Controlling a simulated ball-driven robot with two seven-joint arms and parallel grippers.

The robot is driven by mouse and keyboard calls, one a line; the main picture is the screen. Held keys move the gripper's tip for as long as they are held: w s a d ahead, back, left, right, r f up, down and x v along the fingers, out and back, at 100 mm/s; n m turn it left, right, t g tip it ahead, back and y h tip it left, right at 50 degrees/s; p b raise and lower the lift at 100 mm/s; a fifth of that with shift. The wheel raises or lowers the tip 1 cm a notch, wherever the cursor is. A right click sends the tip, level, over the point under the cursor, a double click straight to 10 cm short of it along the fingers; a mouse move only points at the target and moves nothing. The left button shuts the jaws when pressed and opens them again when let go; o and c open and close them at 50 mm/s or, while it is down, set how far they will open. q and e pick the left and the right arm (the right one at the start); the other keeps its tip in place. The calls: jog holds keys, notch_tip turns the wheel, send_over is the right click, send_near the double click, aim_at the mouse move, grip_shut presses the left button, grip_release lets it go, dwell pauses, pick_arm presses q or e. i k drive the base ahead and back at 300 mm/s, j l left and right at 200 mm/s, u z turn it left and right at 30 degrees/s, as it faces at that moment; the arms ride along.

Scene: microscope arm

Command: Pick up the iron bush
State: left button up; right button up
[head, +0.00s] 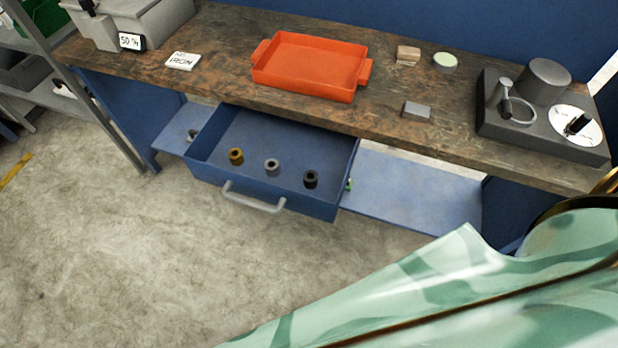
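Three small bushes stand apart in the open blue drawer (225,187): a brass-coloured one (236,156), a light grey one (272,167) and a black one (311,179). Each has a hole in its top. I cannot tell for certain from their looks which one is the iron bush. A white card (183,61) with handwriting that seems to read "IRON" lies on the bench above the drawer. Neither of my grippers shows in the head view.
An orange tray (310,66) sits on the wooden bench (225,45). A grey block (416,110) and a dark fixture with a dial (540,115) stand to its right. The drawer handle (254,198) faces open floor. A pale green patterned shape covers the bottom right.

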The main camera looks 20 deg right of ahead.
aim_at(310, 176)
jog(key=i+j+z, duration=0.2)
jog(key=z, duration=0.3)
jog(key=i+j+z, duration=0.1)
jog(key=j+z, duration=0.2)
jog(key=z, duration=0.15)
jog(key=i+j+z, duration=0.1)
jog(key=j+z, duration=0.25)
jog(key=z, duration=0.15)
